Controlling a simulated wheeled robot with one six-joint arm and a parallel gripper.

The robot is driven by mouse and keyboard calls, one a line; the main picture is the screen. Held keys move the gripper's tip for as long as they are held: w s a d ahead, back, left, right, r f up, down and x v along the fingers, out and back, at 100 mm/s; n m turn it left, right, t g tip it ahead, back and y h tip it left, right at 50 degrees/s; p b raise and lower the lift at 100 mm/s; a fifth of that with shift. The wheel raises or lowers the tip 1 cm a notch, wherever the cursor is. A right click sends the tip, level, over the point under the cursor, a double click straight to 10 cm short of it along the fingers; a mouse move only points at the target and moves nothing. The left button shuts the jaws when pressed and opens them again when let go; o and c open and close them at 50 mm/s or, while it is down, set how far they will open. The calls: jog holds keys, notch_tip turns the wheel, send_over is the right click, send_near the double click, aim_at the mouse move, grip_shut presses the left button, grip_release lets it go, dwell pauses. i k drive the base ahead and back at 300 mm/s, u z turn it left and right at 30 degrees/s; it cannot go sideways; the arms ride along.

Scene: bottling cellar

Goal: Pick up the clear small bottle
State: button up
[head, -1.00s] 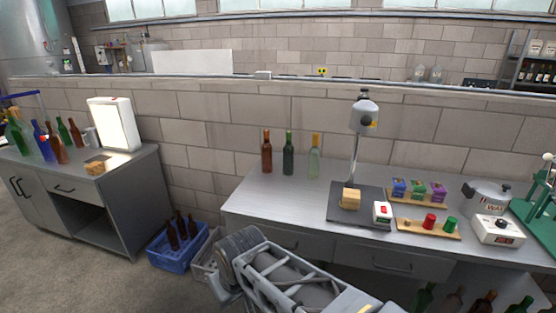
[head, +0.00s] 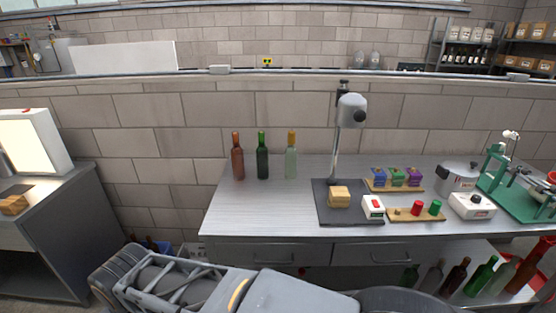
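Three bottles stand upright in a row at the back left of the grey workbench (head: 265,200). The right one is a clear, pale greenish bottle (head: 291,163) with a yellow-orange top. Left of it are a dark green bottle (head: 262,162) and a brown bottle (head: 238,163). Another pale, clear-looking bottle (head: 431,278) leans among other bottles on the shelf below the bench. My arm crosses the bottom of the view, in front of the bench. My gripper is not in view, so its state is hidden.
A dark mat (head: 325,213) with a wooden block (head: 339,197) and a lamp-like stand (head: 351,110) lies right of the bottles. Small trays, a metal pot (head: 459,177) and a green press (head: 520,190) fill the right side. The bench's front left is clear.

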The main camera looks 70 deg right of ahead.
aim_at(291, 151)
jog(key=z, duration=0.65)
jog(key=i, duration=0.85)
jog(key=z, duration=0.85)
